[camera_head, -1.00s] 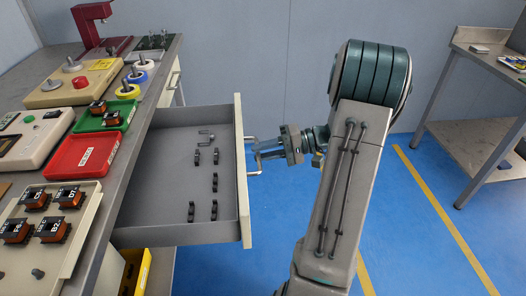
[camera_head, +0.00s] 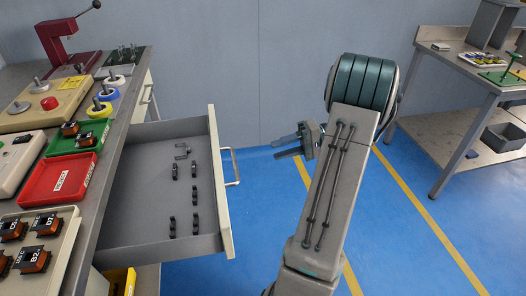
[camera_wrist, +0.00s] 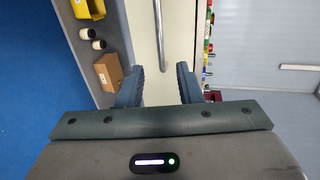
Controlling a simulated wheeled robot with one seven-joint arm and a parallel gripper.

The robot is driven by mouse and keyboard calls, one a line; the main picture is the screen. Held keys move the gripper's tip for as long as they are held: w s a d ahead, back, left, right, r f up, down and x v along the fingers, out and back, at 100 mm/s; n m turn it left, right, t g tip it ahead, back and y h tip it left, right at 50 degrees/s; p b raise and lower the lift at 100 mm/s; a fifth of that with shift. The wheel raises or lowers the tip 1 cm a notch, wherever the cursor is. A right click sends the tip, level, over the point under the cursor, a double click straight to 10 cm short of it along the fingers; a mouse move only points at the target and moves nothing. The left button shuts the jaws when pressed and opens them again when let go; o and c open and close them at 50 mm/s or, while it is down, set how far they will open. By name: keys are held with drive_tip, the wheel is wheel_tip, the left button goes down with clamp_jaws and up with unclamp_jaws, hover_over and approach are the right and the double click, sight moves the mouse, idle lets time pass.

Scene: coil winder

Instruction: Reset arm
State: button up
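My gripper (camera_head: 286,146) is in the head view, to the right of the open drawer (camera_head: 150,212) and clear of its handle (camera_head: 234,167). In the wrist view, its two fingers (camera_wrist: 158,86) stand apart with nothing between them. Past the fingertips the drawer front and the handle bar (camera_wrist: 161,35) show, apart from the fingers.
The bench (camera_head: 112,150) on the left carries a red tray (camera_head: 58,178), a green tray (camera_head: 78,138), spools and a dark red press (camera_head: 62,44). A second table (camera_head: 470,76) stands at the right. The blue floor between them is open.

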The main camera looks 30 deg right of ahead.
drive_tip(key=shift+v, duration=0.9)
drive_tip(key=s+a+r+n+g+h+p, duration=0.15)
drive_tip(key=a+r+g+h+p, duration=0.45)
drive_tip(key=a+r+p, duration=0.8)
drive_tip(key=s+a+r+n+t+h+p, duration=0.2)
drive_tip(key=s+a+r+h+p, duration=0.6)
drive_tip(key=a+r, duration=0.4)
drive_tip(key=shift+s+r+n+t+p, duration=0.15)
drive_tip(key=shift+s+n+t+p, duration=0.25)
drive_tip(key=shift+s+t, duration=0.1)
drive_tip(key=shift+a, duration=0.25)
